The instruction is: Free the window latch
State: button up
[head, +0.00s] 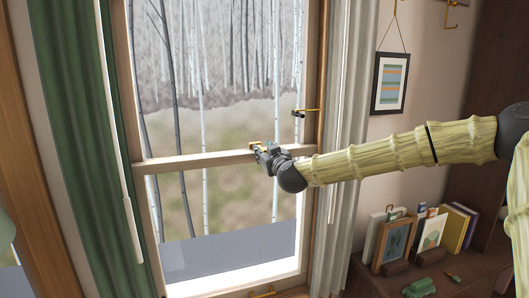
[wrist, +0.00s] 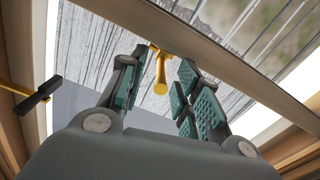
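The window (head: 225,190) has a wooden middle rail (head: 195,161). A brass latch (head: 256,145) sits on this rail at my gripper (head: 263,153), partly hidden by it in the head view. In the wrist view the latch (wrist: 160,75) is a yellow bar with a round end, between the green-padded fingers of my gripper (wrist: 157,90). The fingers are apart, with a visible gap on both sides of the latch. A second brass lever with a dark tip (head: 308,112) is on the right side of the frame; its dark tip (wrist: 39,95) shows at left in the wrist view.
A green curtain (head: 75,120) hangs left of the window and a pale curtain (head: 347,130) right of it. A framed picture (head: 391,82) hangs on the wall. A cabinet (head: 385,282) at lower right holds books and frames. A brass handle (head: 263,292) is at the window's bottom.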

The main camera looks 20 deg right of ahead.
grip_shut()
